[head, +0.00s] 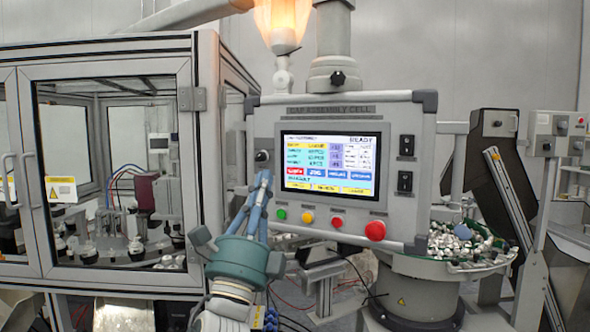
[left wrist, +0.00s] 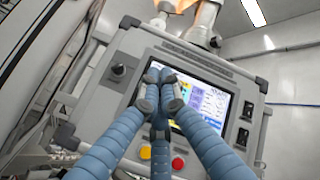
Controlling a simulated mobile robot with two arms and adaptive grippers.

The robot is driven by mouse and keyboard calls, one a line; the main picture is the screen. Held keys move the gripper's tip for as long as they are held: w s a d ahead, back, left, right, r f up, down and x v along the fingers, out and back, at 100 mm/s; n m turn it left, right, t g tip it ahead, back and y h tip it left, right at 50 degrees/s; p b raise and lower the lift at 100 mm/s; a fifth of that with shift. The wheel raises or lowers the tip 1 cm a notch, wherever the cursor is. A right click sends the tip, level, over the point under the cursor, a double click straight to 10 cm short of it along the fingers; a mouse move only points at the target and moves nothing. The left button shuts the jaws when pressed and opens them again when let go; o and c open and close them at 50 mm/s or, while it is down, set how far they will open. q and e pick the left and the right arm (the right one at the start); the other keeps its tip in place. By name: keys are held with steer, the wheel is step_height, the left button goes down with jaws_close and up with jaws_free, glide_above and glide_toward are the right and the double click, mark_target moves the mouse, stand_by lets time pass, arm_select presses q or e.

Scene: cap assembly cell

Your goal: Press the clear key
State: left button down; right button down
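The control panel (head: 262,120) carries a lit touchscreen (head: 330,160) headed READY. Along the screen's lower part are a red key (head: 295,170), several blue keys (head: 337,175) and a yellow strip (head: 325,187). Their lettering is too small for me to tell which is the clear key. My left gripper (head: 265,178) has its blue fingers drawn together, empty, with the tips just left of the screen's lower left. In the left wrist view the fingertips (left wrist: 159,92) overlap the screen's left part (left wrist: 207,100); I cannot tell whether they touch. My right gripper is out of view.
Below the screen are a green button (head: 282,215), a yellow button (head: 308,218), a red button (head: 336,222) and a large red mushroom button (head: 375,231). A glazed machine enclosure (head: 110,63) stands left. A bowl of caps (head: 460,245) stands right.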

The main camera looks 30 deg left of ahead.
mark_target(295, 171)
arm_select(q)
steer(key=shift+w, duration=0.1)
steer(key=w, duration=0.2)
steer(key=w+b, duration=0.1)
steer(key=w, duration=0.2)
steer(key=w+b, duration=0.1)
steer(key=w, duration=0.2)
steer(key=shift+w+a, duration=0.25)
steer(key=shift+a, duration=0.1)
steer(key=shift+w, duration=0.1)
stand_by(0.3)
stand_by(1.0)
steer(key=shift+w, duration=0.45)
